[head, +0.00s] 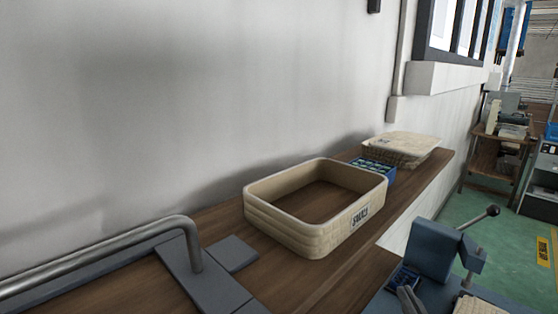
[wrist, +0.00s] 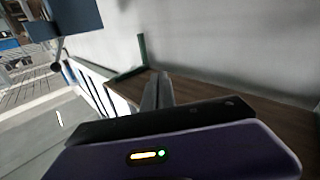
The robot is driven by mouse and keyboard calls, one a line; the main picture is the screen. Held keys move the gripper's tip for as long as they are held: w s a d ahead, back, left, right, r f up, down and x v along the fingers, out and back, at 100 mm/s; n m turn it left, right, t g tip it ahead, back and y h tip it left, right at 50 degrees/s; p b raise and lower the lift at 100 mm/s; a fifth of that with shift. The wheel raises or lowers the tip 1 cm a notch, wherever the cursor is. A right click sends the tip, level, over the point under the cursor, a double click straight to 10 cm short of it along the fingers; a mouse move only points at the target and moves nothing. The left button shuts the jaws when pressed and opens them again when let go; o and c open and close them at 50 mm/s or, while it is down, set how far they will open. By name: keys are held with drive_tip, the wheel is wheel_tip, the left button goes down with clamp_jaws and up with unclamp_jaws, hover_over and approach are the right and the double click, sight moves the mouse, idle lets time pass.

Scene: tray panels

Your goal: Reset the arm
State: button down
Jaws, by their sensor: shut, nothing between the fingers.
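My gripper (wrist: 158,82) shows in the wrist view as grey fingers, shut and empty, beyond the dark hand body with its small lit lights. Brown wood surface shows behind and to the right of the fingers. I cannot make out my gripper in the head view. A cream, open-centred tray frame (head: 316,240) lies on the wooden shelf (head: 290,280) in the head view, with wood visible through its middle. A blue tray (head: 378,172) holding small dark items sits behind it, beside a cream covered tray (head: 402,152). My gripper touches none of these.
A bent grey metal rail (head: 120,243) and grey plates (head: 232,253) are at the shelf's left end. A blue-grey machine (head: 440,250) with a black-knobbed lever stands in front at the right. A plain wall runs behind. Green floor is open further right.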

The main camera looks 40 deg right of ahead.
drive_tip(key=s+a+f+n+t+y, duration=0.1)
drive_tip(key=s+a+f+n+y, duration=0.15)
drive_tip(key=a, duration=0.55)
drive_tip(key=s+a+f+n+t+y, duration=0.1)
drive_tip(key=a+f+n+t+y, duration=0.2)
drive_tip(key=a, duration=0.6)
drive_tip(key=s+a+f+n+g+y, duration=0.1)
drive_tip(key=s+a+f+g+y, duration=0.2)
drive_tip(key=s+a+y, duration=0.3)
drive_tip(key=s+a+f, duration=0.1)
drive_tip(key=s+a, duration=0.1)
drive_tip(key=s, duration=0.1)
drive_tip(key=shift+a+f+g, duration=0.25)
drive_tip(key=shift+g, duration=0.05)
